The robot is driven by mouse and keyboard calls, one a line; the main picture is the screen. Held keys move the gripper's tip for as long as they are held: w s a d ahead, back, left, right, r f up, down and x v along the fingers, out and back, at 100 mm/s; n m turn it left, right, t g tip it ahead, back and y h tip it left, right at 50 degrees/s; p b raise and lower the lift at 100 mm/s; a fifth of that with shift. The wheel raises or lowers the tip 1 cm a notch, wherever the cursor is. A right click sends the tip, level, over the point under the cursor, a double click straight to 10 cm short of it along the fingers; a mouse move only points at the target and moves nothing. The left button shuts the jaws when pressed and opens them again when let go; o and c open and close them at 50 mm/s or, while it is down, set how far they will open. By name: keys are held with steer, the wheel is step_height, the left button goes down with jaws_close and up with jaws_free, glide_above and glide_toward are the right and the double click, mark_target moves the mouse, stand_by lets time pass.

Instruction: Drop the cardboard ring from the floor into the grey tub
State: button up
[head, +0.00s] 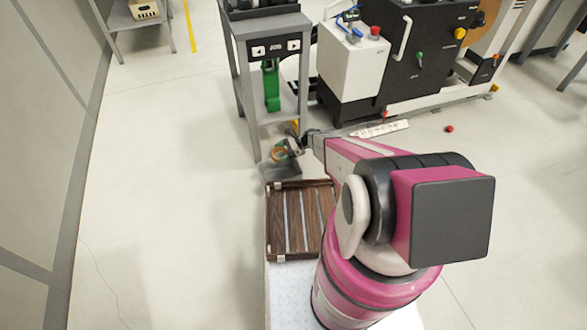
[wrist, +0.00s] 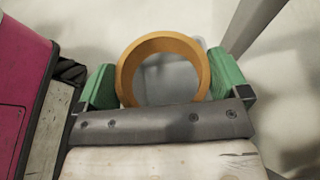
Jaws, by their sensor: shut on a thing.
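The cardboard ring (wrist: 127,73) is tan-brown and sits between the two green fingers of my gripper (wrist: 162,85) in the wrist view. The fingers are shut on its outer sides. In the head view the ring (head: 278,154) shows small at my gripper (head: 285,149), by the foot of the grey stand. The grey tub (head: 282,174) shows just below the ring in the head view, partly covered by the gripper. In the wrist view a grey surface, seemingly the tub (wrist: 172,84), shows through and behind the ring. The exact height of the ring above it is unclear.
The grey stand (head: 268,27) with a green item (head: 271,85) on its lower shelf rises right behind the gripper. A black and white machine (head: 347,68) stands to its right. A brown slatted tray (head: 300,222) lies nearer me. The floor at left is clear.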

steer(key=f, duration=0.3)
steer(key=d+f, duration=0.1)
steer(key=f, duration=0.1)
steer(key=shift+w+f, duration=0.1)
steer(key=shift+f, duration=0.2)
steer(key=o, duration=0.5)
steer(key=shift+o, duration=0.2)
steer(key=v, duration=1.1)
